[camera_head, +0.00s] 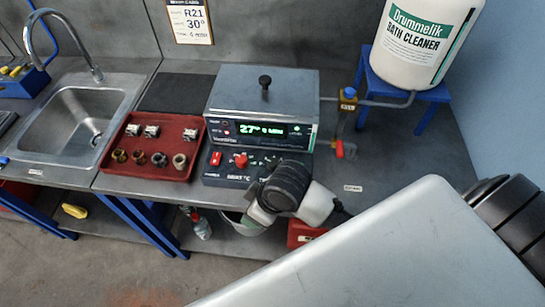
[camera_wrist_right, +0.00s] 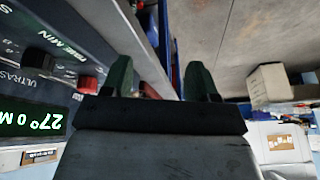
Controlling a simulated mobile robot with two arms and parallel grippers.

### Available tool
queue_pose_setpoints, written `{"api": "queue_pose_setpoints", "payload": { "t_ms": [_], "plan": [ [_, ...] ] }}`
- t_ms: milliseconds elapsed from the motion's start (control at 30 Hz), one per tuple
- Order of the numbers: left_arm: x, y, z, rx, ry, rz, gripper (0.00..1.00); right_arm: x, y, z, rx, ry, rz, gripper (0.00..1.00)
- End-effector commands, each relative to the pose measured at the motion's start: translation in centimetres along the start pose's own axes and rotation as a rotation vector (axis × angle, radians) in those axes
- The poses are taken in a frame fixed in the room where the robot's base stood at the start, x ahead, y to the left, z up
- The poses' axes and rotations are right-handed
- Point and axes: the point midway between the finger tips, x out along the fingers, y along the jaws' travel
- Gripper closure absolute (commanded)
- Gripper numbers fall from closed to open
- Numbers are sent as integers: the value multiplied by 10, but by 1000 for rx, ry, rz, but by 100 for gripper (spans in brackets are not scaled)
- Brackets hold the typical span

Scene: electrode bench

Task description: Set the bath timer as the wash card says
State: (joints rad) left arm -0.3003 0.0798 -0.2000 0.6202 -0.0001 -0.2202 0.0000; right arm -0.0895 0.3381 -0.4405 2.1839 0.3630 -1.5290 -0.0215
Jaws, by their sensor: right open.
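The ultrasonic bath (camera_head: 262,95) is a grey lidded box on the bench. Its green display (camera_head: 262,129) reads 27° and seems to read 0 MIN; the wrist view also shows the display (camera_wrist_right: 30,122). The front panel has a red switch (camera_head: 216,158) and a red knob (camera_head: 241,160). In the right wrist view a black knob (camera_wrist_right: 38,58) and a red knob (camera_wrist_right: 88,84) sit by the TIME MIN lettering. The wash card (camera_head: 190,20) on the wall reads R21, 30°; its last line is blurred. My right gripper (camera_head: 256,212) is open and empty before the panel; the wrist view shows its green fingers apart (camera_wrist_right: 159,78). My left gripper is out of view.
A red tray (camera_head: 183,172) with several small parts lies left of the bath, beside the sink (camera_head: 78,125). A tap with a red handle (camera_head: 346,150) stands right of the bath. A white cleaner drum (camera_head: 418,45) sits on a blue stand (camera_head: 378,85).

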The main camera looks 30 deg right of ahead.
Motion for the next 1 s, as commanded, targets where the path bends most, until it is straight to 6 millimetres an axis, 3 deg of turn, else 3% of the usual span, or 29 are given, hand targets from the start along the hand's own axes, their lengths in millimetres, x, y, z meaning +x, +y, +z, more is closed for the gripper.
{"api": "queue_pose_setpoints", "payload": {
  "t_ms": [33, 167, 267, 400, 600, 733, 867, 1000],
  "plan": [
    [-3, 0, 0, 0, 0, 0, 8, -8, 2, -16, -76, -4, -11, 41],
    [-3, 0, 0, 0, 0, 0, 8, -11, 13, -41, -237, -69, -44, 41],
    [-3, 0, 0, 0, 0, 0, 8, -16, 34, -53, -324, -143, -48, 41],
    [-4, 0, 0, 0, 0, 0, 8, -32, 76, -63, -382, -262, -30, 41],
    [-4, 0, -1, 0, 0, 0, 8, -62, 127, -68, -368, -383, -7, 41],
    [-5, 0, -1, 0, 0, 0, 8, -73, 142, -69, -350, -415, -4, 41],
    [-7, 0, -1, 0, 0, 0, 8, -70, 146, -66, -343, -424, -7, 41],
    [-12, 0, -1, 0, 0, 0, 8, -52, 146, -57, -343, -426, -9, 41]
  ]
}}
